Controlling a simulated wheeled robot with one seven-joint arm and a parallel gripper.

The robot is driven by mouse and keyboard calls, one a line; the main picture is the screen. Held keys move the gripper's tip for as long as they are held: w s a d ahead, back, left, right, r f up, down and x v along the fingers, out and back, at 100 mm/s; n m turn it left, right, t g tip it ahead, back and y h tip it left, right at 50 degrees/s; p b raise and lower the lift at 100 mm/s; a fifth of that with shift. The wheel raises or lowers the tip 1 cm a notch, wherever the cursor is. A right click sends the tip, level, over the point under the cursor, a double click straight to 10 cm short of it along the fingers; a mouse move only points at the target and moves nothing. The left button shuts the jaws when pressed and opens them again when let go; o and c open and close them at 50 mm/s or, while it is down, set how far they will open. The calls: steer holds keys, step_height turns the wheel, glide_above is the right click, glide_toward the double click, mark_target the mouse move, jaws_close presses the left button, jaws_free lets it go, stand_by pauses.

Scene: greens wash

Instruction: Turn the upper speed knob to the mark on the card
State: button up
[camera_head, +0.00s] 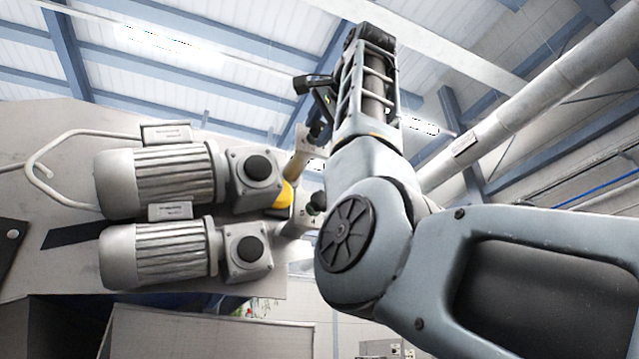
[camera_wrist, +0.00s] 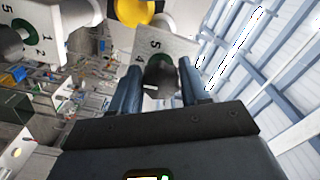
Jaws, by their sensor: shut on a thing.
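The upper speed knob (camera_wrist: 160,76) is a dark grey knob in front of a pale dial plate (camera_wrist: 178,45), where the numerals 5 and 4 show. My gripper (camera_wrist: 159,66) is shut on this knob, one blue-grey finger on each side. In the head view the upper dial plate (camera_head: 299,160) stands edge-on at the right end of the upper motor. The lower dial plate (camera_head: 297,222) and its knob (camera_head: 317,200) are below it. In the wrist view the other dial, with a green ring, is at upper left. I cannot make out the card or its mark.
The upper motor (camera_head: 165,181) and lower motor (camera_head: 160,256) sit on a pale panel (camera_head: 75,262), left of my arm. A yellow round part (camera_head: 284,194) is between the two dials. A pale bent pipe (camera_head: 45,185) is at far left. A grey box (camera_head: 205,333) stands below.

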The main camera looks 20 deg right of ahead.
stand_by(0.3)
steer(key=o, duration=1)
steer(key=shift+s, duration=0.1)
steer(key=s+b, duration=0.3)
steer(key=s, duration=0.4)
steer(key=shift+s, duration=0.3)
